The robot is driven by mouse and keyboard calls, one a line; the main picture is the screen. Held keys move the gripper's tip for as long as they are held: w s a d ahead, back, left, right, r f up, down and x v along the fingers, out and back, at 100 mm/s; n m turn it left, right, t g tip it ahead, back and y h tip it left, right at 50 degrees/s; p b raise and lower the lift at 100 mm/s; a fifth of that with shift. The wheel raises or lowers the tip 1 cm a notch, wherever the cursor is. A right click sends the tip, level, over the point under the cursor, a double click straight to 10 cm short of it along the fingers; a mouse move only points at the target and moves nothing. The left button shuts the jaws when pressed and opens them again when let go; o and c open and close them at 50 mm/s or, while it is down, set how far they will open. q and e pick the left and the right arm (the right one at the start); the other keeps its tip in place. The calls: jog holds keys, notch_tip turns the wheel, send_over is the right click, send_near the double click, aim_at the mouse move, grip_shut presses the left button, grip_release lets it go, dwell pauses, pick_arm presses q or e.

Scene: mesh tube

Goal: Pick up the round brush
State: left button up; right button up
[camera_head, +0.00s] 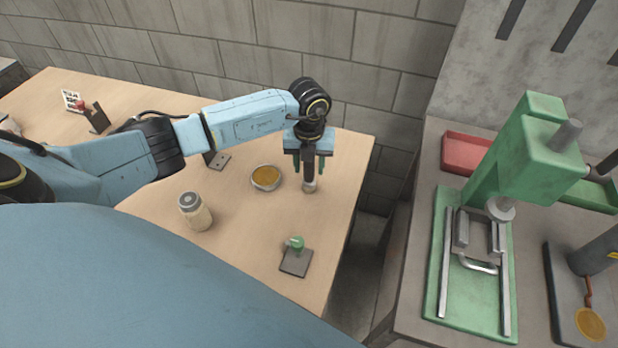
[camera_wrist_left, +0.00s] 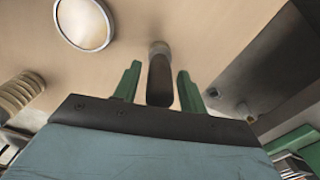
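The round brush (camera_head: 309,186) stands upright on the wooden table near its right edge, dark handle up and a pale round end at the bottom. My left gripper (camera_head: 309,168) is above it, pointing down, with its green fingers on either side of the handle. In the left wrist view the dark handle of the brush (camera_wrist_left: 160,80) shows between the two fingers of my left gripper (camera_wrist_left: 159,88), with a visible gap on each side. The fingers are open. My right gripper is not in view.
A round bowl (camera_head: 266,177) with yellow-brown contents stands just left of the brush. A lidded jar (camera_head: 196,212) is further left. A dark plate (camera_head: 296,262) with a green piece lies nearer. A green press (camera_head: 530,160) stands on the grey bench beyond a gap at right.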

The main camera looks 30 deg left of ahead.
pick_arm(q)
jog(key=c, duration=0.8)
